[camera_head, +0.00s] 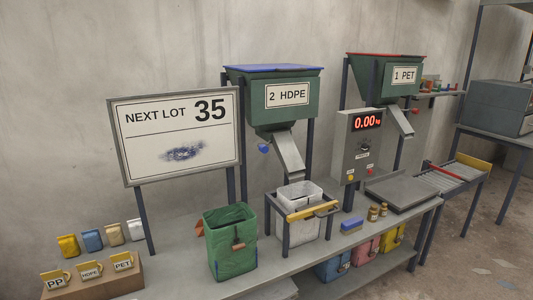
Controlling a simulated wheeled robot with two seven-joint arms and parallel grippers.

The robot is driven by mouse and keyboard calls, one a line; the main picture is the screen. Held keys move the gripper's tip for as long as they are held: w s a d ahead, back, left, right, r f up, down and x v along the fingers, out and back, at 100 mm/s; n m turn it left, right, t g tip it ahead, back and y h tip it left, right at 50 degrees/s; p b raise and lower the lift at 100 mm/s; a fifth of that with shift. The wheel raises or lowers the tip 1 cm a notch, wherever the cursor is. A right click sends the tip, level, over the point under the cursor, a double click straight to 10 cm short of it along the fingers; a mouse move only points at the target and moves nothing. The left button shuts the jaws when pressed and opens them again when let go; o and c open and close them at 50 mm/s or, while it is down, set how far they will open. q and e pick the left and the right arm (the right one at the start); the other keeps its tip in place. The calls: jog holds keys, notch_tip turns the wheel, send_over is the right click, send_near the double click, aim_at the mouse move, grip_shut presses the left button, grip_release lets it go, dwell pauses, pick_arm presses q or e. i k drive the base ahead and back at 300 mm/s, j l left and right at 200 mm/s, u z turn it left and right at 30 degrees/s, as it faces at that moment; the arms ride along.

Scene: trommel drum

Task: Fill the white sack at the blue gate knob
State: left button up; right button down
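The white sack (302,232) stands open-mouthed in a dark-legged frame with a wooden front bar (306,213), on the bench. Its mouth is below the metal chute (289,153) of the green hopper (285,112) labelled "2 HDPE", which has a blue rim. The blue gate knob (263,148) sticks out to the left of that chute. What is inside the sack is too unclear to tell. No material shows falling from the chute. Neither of my grippers is in view.
A green bag (231,245) stands left of the sack frame. A "1 PET" hopper (385,82) and a "NEXT LOT 35" board (175,135) flank the HDPE hopper.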

aim_at(262, 148)
jog(key=i+l, duration=0.65)
jog(key=i+z, duration=0.05)
